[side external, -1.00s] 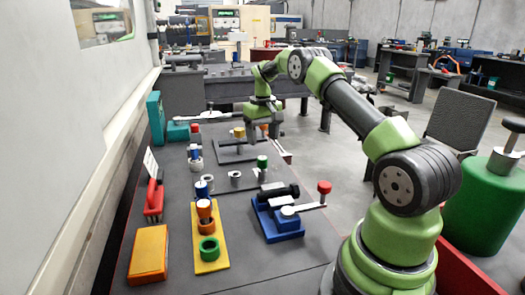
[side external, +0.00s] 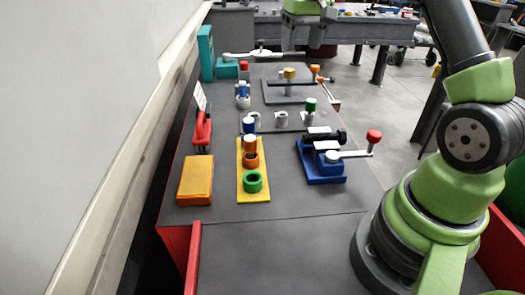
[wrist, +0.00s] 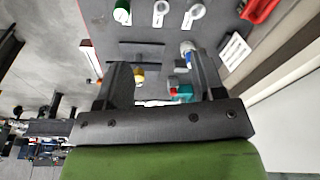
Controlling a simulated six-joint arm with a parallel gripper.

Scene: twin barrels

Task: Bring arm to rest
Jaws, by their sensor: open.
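My gripper (side external: 303,40) hangs high beyond the far part of the bench, partly cut off by the top edge of the side view. In the wrist view my gripper (wrist: 163,62) has its two dark fingers wide apart with nothing between them. The yellow plate (side external: 253,194) carries an orange ring (side external: 251,160) and a green ring (side external: 252,183). An orange-topped cylinder (side external: 250,142) stands at the orange ring. A blue cylinder (side external: 248,125) stands just behind. All are well away from my gripper.
A blue clamp base (side external: 322,172) has a lever with a red knob (side external: 374,136). An orange block (side external: 195,180) and a red tool (side external: 202,130) lie at the left near a wall. A teal block (side external: 228,68) stands at the far end. The air around my gripper looks clear.

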